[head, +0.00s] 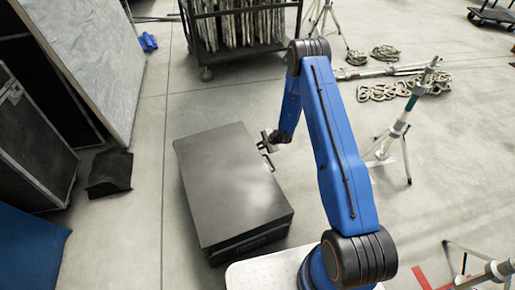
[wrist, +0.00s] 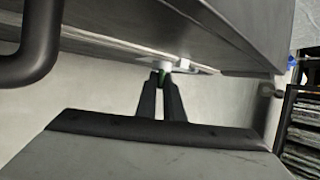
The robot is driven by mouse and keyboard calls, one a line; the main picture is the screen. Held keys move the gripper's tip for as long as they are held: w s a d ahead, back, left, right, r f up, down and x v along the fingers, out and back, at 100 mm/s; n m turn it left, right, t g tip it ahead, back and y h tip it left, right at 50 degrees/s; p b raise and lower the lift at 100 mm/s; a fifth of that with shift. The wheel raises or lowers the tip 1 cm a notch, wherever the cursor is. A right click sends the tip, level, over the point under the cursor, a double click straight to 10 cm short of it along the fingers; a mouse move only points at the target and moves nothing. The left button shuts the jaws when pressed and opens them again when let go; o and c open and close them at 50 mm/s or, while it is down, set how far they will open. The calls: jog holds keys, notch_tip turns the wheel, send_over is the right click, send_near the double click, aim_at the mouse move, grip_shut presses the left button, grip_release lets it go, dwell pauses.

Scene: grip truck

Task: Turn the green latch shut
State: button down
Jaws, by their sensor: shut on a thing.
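A dark grey case (head: 228,180) lies on the concrete floor in front of my base. My gripper (head: 266,144) is at the case's right side, near its far right corner. In the wrist view, my gripper (wrist: 160,84) has its two dark fingers close together at the case's lower edge. They are shut on the green latch (wrist: 161,75), of which only a small green bit shows between the fingertips. A pale metal fitting (wrist: 180,65) sits just above the fingertips. The latch is hidden in the head view, and its exact turn cannot be told.
A black handle (wrist: 37,42) juts from the case left of my fingers. A wheeled rack (head: 240,28) stands behind. Tripod stands (head: 398,130) and coiled rope (head: 378,92) are to the right. Panels (head: 88,60) lean at left. Floor between case and panels is mostly clear.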

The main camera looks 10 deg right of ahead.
jog(key=shift+s+f+n+t+y, duration=0.15)
jog(key=shift+s+t+y, duration=0.05)
jog(key=shift+t, duration=0.55)
jog(key=shift+s+f+n+t+y, duration=0.15)
jog(key=shift+t+y, duration=0.05)
jog(key=shift+t, duration=0.85)
jog(key=c, duration=1.9)
grip_release()
jog(key=shift+o, duration=0.2)
jog(key=v, duration=1.7)
jog(key=shift+s+d, duration=0.2)
